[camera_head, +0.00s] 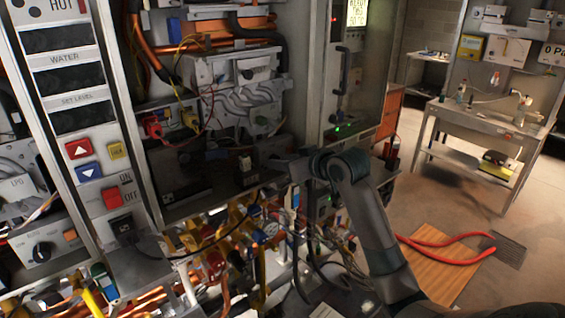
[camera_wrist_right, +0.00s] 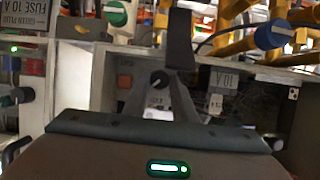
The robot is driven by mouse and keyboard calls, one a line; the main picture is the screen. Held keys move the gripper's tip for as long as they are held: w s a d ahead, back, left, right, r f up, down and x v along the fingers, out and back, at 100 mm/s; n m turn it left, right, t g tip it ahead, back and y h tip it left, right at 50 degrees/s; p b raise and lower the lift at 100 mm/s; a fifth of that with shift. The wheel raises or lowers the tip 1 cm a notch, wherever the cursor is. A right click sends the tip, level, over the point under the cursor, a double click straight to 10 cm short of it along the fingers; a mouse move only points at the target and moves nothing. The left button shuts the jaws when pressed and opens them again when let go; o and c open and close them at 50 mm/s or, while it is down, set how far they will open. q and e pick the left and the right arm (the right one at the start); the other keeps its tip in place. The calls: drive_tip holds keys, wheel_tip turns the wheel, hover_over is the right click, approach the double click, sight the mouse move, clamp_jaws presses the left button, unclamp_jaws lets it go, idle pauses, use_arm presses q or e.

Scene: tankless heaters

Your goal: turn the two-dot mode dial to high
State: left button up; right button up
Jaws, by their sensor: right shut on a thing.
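In the head view my right arm comes in from the right, and its gripper (camera_head: 250,164) is at the dark opening of the middle cabinet. In the right wrist view a small black dial (camera_wrist_right: 159,79) with a pale pointer shows between the grey finger parts of my right gripper (camera_wrist_right: 163,82). The gripper is shut on it, as far as I can see. Two dots on the dial cannot be made out, so I cannot tell whether it is the two-dot mode dial, nor its setting. My left gripper is not in view.
Below the cabinet are crowded pipes and yellow valves (camera_head: 205,240). A control panel (camera_head: 95,150) stands at left. Open floor (camera_head: 470,195) lies at right.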

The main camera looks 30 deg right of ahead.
drive_tip(key=o, duration=0.8)
drive_tip(key=shift+w+f, duration=0.1)
drive_tip(key=shift+b+v, duration=0.5)
drive_tip(key=shift+v, duration=0.4)
drive_tip(key=b+v, duration=0.5)
drive_tip(key=v, duration=1)
drive_tip(key=shift+s, duration=0.25)
